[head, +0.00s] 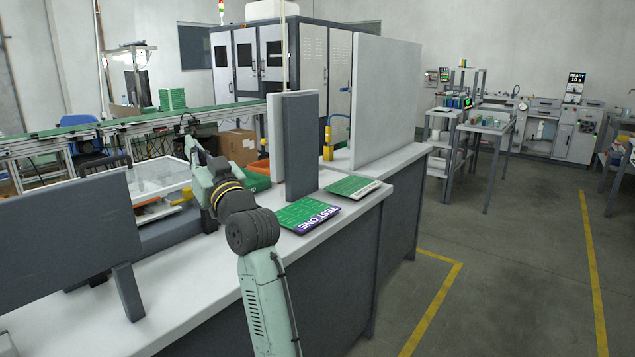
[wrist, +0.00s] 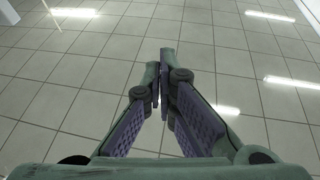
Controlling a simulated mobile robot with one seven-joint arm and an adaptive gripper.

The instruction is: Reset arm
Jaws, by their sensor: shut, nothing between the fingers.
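My arm rises from the bottom of the head view and bends above the white workbench (head: 185,285). My gripper (head: 191,146) is at the arm's upper end, above the bench top, and looks small there. In the wrist view my gripper (wrist: 160,60) has its two fingers together at the tips, with nothing held. Behind the fingers is only a pale tiled surface with bright light strips, which looks like the ceiling. A green board with a purple "TEST ONE" edge (head: 307,214) lies flat on the bench, right of my arm. A second green board (head: 353,187) lies beyond it.
A large grey partition (head: 385,100) stands farther back. A dark panel (head: 70,228) stands at the left. Open floor (head: 520,270) lies to the right.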

